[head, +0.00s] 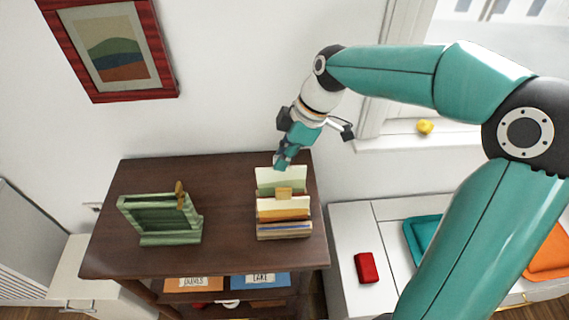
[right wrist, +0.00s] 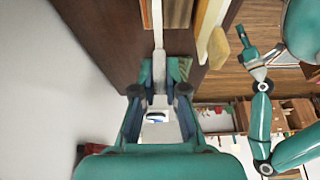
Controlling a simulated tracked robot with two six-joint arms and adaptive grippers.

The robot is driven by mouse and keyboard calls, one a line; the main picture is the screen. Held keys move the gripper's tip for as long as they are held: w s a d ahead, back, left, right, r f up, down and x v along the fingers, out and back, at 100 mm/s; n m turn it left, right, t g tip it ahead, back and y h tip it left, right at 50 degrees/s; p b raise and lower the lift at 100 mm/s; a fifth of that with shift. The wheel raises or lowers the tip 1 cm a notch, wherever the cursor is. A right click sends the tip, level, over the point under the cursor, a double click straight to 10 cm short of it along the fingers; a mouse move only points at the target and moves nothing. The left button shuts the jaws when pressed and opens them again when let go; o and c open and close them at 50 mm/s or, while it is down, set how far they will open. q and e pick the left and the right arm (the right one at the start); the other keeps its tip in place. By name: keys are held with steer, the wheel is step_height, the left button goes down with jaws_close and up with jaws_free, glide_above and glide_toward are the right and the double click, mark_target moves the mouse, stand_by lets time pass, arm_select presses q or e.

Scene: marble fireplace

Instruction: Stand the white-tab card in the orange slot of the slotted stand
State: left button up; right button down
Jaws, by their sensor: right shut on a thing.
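The slotted stand (head: 284,236) sits at the right of the dark wooden cabinet top, holding several upright cards and folders in cream, tan and blue tones. A tan tab (head: 284,192) sticks up among them and also shows in the right wrist view (right wrist: 218,48). My right gripper (head: 281,164) comes down at the stand's back and is shut on a thin pale card (right wrist: 157,68), seen edge-on in the right wrist view. In the head view a pale green card (head: 281,178) stands just below the fingertips. My left gripper (right wrist: 252,56) is small in the right wrist view.
A green ridged holder (head: 170,239) with a brown figure on its right corner stands at the left of the cabinet top (head: 228,190). The wood between it and the stand is clear. A red block (head: 366,267) lies on the white bench. Wall and window are close behind.

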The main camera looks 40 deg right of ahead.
steer(key=shift+f, duration=1.4)
steer(key=c, duration=1.2)
jaws_free()
steer(key=v, duration=1.2)
